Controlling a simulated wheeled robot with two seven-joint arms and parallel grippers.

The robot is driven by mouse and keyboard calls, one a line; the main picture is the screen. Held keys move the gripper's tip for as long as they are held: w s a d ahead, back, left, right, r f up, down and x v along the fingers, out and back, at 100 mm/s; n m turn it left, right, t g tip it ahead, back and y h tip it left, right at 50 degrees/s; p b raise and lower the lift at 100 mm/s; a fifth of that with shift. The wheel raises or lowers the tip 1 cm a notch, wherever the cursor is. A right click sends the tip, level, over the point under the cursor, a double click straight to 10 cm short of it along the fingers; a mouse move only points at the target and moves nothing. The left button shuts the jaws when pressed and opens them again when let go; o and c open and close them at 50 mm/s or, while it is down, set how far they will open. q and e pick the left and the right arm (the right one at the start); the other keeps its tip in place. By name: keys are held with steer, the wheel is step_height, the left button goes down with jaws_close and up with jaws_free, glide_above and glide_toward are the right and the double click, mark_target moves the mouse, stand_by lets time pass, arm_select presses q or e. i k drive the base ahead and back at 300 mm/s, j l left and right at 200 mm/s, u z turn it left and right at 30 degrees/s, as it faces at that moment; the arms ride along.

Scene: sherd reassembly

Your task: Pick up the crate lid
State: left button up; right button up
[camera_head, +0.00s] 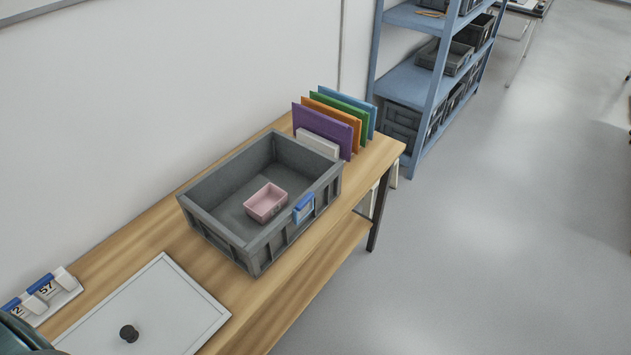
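Neither gripper can be made out.
Number cards (45,292) in a white holder stand left of the lid, by the wall. Coloured folders (327,124) stand upright behind the crate. The table's right edge (292,285) drops to a lower shelf. A blue shelf rack (412,80) stands farther back. Open floor lies to the right.

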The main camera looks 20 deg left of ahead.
mark_target(160, 310)
steer(key=u, duration=2.2)
